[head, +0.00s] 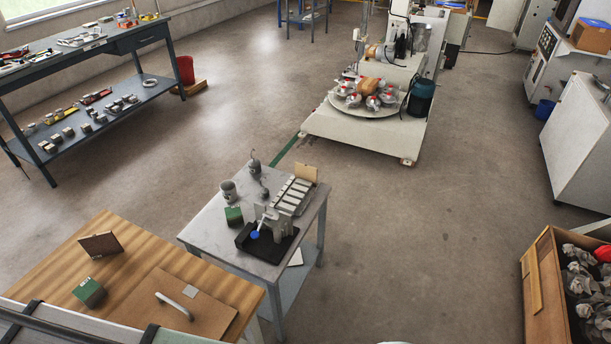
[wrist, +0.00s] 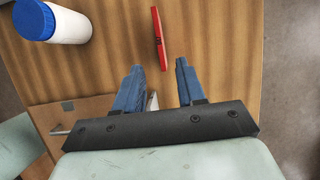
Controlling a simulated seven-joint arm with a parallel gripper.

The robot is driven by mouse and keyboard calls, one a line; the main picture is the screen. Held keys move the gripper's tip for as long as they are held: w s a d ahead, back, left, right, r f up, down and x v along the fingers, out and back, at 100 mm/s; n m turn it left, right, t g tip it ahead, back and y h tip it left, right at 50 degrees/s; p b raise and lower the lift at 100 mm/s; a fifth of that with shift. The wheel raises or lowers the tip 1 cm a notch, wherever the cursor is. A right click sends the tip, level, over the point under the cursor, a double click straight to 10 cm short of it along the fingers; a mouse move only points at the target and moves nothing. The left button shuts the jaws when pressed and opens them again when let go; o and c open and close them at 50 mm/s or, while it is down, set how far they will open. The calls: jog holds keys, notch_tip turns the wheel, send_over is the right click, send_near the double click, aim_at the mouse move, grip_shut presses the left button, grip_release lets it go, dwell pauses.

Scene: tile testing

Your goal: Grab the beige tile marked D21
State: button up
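No marking D21 is readable in either view. In the head view a small beige panel (head: 306,172) stands upright at the far end of a grey rack on the metal cart; I cannot tell if it is the tile. A brown tile-like plate (head: 100,244) stands tilted on the wooden table (head: 150,262). My gripper (wrist: 158,80) shows in the wrist view with its two blue fingers apart and nothing clearly held. It is over a striped wooden surface. A thin white piece (wrist: 152,101) is partly hidden beside the left finger.
In the wrist view a red narrow object (wrist: 158,38) lies ahead of the fingers, and a white bottle with a blue cap (wrist: 62,25) is at upper left. A green block (head: 89,291) and a board with a handle (head: 160,312) are on the wooden table. The cart (head: 205,232) holds several instruments.

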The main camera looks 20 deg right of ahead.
jog(key=w+d+m, duration=0.1)
jog(key=w+d, duration=0.5)
jog(key=w, duration=0.3)
jog(key=w+d+m+t, duration=0.1)
jog(key=w+d+m, duration=0.1)
jog(key=w+d, duration=0.55)
jog(key=w+d+m, duration=0.1)
jog(key=w+d, duration=0.4)
jog(key=w, duration=0.5)
jog(key=w+d+f+m+t+y, duration=0.1)
jog(key=w+d+m, duration=0.1)
jog(key=w+d, duration=0.9)
jog(key=w+d+f+m+t, duration=0.15)
jog(key=w+d, duration=0.55)
jog(key=d, duration=0.7)
jog(key=m+t+h, duration=0.1)
jog(key=m+t, duration=0.2)
jog(key=m, duration=0.8)
send_near(304, 169)
jog(key=shift+n, duration=0.25)
jog(key=x, duration=0.5)
jog(key=shift+w+f, duration=0.1)
jog(key=shift+w, duration=0.1)
jog(key=shift+x, duration=2.55)
